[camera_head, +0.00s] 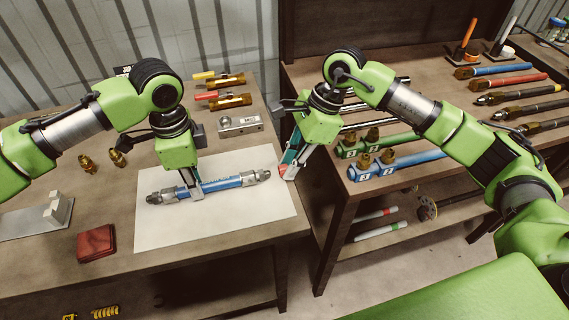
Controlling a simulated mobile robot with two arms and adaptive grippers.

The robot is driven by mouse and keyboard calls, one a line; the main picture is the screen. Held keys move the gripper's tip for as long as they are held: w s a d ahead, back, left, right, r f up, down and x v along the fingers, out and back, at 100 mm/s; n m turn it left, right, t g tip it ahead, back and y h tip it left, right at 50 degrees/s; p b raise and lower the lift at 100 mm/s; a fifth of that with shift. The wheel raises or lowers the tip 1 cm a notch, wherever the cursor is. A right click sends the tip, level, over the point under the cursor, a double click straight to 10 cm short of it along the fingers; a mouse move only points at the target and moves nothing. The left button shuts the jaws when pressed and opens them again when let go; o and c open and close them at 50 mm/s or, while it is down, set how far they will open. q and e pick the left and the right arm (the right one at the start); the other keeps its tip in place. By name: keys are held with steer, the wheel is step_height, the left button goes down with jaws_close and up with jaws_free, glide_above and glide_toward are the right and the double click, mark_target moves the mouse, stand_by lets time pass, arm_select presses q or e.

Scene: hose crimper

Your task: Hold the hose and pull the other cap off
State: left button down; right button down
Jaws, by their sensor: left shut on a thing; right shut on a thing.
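The blue hose (222,184) with silver metal fittings at both ends lies on a white sheet (240,213) on the left table. My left gripper (196,192) points down and is shut on the hose near its middle. My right gripper (286,174) is beside the hose's right end, a small gap away from it, over the sheet's right edge. It is shut on a small red piece that looks like a cap (282,169), partly hidden by the fingers. No cap shows on either end of the hose.
Brass fittings (117,158), a red block (96,243) and a metal stand (52,212) are on the left. A metal block (240,124) and brass tools (229,101) are behind. The right table (410,95) holds several hoses; a gap separates the tables.

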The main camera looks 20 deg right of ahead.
mark_target(284, 166)
steer(key=shift+d, duration=0.4)
steer(key=shift+r, duration=2.55)
arm_select(q)
steer(key=c, duration=1.8)
jaws_free()
steer(key=shift+d, duration=0.1)
steer(key=shift+c, duration=0.2)
